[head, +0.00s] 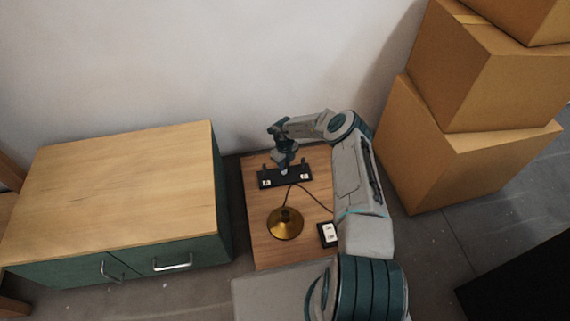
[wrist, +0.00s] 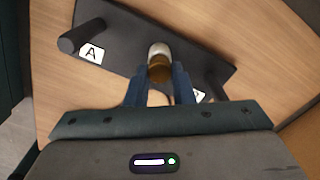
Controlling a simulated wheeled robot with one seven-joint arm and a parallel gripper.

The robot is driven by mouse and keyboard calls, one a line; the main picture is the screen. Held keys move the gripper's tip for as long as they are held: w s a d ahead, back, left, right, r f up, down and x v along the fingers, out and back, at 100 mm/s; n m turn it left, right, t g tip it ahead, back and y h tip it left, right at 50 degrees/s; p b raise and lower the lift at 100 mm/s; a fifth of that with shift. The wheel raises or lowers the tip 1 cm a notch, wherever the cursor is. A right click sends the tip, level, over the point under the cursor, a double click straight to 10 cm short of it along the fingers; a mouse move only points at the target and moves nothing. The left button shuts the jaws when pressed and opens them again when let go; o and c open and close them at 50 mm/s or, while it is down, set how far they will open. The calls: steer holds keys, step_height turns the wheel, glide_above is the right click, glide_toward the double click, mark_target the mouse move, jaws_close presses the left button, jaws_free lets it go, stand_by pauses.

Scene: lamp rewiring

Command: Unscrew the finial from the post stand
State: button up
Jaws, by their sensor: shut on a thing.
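The post stand (head: 298,181) is a black bar with short upright posts, on the small wooden table near the wall. In the wrist view the stand (wrist: 125,45) runs diagonally, with a black post (wrist: 82,36) at its left end and white labels; one reads "A". My gripper (head: 284,166) points down over the middle of the stand. In the wrist view its blue fingers (wrist: 158,80) are shut on a small piece, brass with a pale end, seemingly the finial (wrist: 159,66). The fingers partly hide it, and I cannot tell whether it is still threaded on a post.
A brass lamp base (head: 285,224) with a dark cord stands in front of the stand on the table (head: 262,250). A black-and-white switch plate (head: 328,235) lies to its right. A green cabinet (head: 120,190) stands left; cardboard boxes (head: 470,150) are stacked right.

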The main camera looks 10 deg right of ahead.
steer(key=shift+f+n+b, duration=0.3)
steer(key=shift+n+b, duration=0.2)
steer(key=shift+b, duration=0.05)
steer(key=n+b, duration=0.1)
steer(key=n, duration=0.1)
steer(key=shift+r+n+b, duration=0.1)
steer(key=shift+n+b, duration=0.2)
steer(key=shift+b, duration=0.05)
steer(key=n, duration=0.1)
steer(key=n+b, duration=0.1)
steer(key=n, duration=0.2)
steer(key=shift+w+d+r, duration=0.1)
steer(key=shift+r, duration=0.15)
steer(key=shift+b, duration=0.35)
steer(key=shift+w+f+n+b, duration=0.1)
steer(key=shift+n+b, duration=0.3)
steer(key=shift+n, duration=0.8)
steer(key=n+b, duration=0.1)
steer(key=n, duration=0.4)
steer(key=shift+w+n, duration=0.1)
steer(key=shift+n, duration=0.3)
steer(key=n+b, duration=0.1)
steer(key=n, duration=0.4)
steer(key=shift+r+p, duration=1.6)
steer(key=shift+r, duration=0.3)
